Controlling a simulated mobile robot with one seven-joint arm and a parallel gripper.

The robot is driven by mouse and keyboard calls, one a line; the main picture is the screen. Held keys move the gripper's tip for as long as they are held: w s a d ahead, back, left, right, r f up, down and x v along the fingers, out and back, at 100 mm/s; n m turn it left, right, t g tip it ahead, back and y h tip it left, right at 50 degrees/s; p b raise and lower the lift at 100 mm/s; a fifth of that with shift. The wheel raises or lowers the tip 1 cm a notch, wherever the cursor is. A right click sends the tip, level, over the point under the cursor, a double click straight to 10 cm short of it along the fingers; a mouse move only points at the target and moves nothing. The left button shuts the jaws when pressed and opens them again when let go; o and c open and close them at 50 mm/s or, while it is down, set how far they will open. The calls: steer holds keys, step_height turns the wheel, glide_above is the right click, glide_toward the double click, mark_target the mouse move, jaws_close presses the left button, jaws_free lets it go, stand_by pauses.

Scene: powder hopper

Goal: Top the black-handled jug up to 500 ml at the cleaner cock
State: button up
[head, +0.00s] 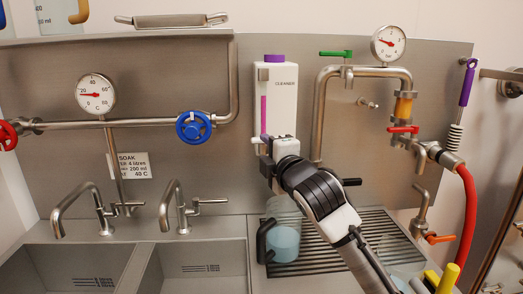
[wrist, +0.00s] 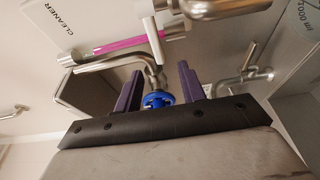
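The jug (head: 284,243) with the black handle (head: 263,241) stands upright on the drain grate under the cleaner dispenser. It holds pale blue liquid to roughly mid-height; I cannot read its scale in the head view. A clear wall marked 1000 ml, likely the jug's (wrist: 305,22), shows in the wrist view. The white cleaner dispenser (head: 282,95) has a purple cap and a pink sight tube; it also shows in the wrist view (wrist: 88,22). My gripper (wrist: 160,78) has its purple fingers apart with nothing between them. It is at the dispenser's lower front, partly hiding the cock.
A blue valve wheel (head: 193,127) is on the pipe to the left. Two sink basins (head: 205,262) with taps lie left of the drain grate (head: 345,240). Pipework with a red lever (head: 403,129) and a red hose (head: 468,215) stands on the right.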

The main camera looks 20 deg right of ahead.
mark_target(257, 142)
steer(key=w+p, duration=0.1)
steer(key=w, duration=0.6)
steer(key=shift+w+a, duration=0.15)
steer(key=shift+w, duration=0.2)
steer(key=c, duration=0.9)
